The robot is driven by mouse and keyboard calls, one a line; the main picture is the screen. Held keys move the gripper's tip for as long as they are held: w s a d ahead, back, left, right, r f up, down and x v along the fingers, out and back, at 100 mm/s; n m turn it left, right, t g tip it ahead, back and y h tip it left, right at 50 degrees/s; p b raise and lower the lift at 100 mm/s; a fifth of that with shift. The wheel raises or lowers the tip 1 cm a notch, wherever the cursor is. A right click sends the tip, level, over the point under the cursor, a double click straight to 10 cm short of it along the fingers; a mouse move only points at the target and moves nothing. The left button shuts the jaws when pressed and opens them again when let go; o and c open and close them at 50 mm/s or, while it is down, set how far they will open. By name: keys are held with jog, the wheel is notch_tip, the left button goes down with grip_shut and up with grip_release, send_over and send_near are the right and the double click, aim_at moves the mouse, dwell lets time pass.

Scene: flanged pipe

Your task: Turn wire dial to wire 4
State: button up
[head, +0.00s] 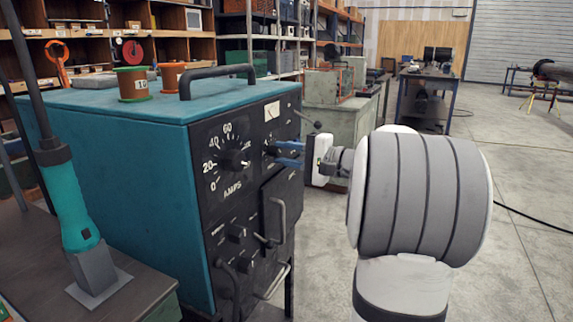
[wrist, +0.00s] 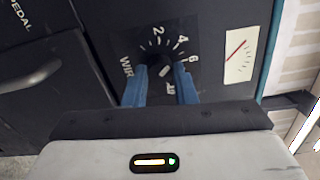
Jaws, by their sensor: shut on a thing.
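The wire dial (wrist: 160,68) is a dark round knob on the black front panel of a teal machine (head: 130,140). Around it are white tick marks and the numbers 2, 4 and 6, with the word WIRE partly covered. My gripper (wrist: 160,88) has blue fingers, one on each side of the knob, and is shut on it. A small pale mark shows on the knob, but I cannot tell which number it points to. In the head view, my gripper (head: 277,153) reaches the panel from the right, and its fingers mostly hide the dial.
The larger amps dial (head: 235,160) sits left of the wire dial. A meter (wrist: 239,55) is beside the wire dial. Below are small knobs (head: 237,232) and a door handle (head: 277,218). Wire spools (head: 132,84) and a carry handle (head: 215,72) are on top.

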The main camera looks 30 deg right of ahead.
dwell(0.4)
jog(key=o, duration=1)
jog(key=p+v, duration=0.1)
jog(key=v, duration=0.6)
jog(key=shift+s+d, duration=0.25)
jog(key=shift+s, duration=0.05)
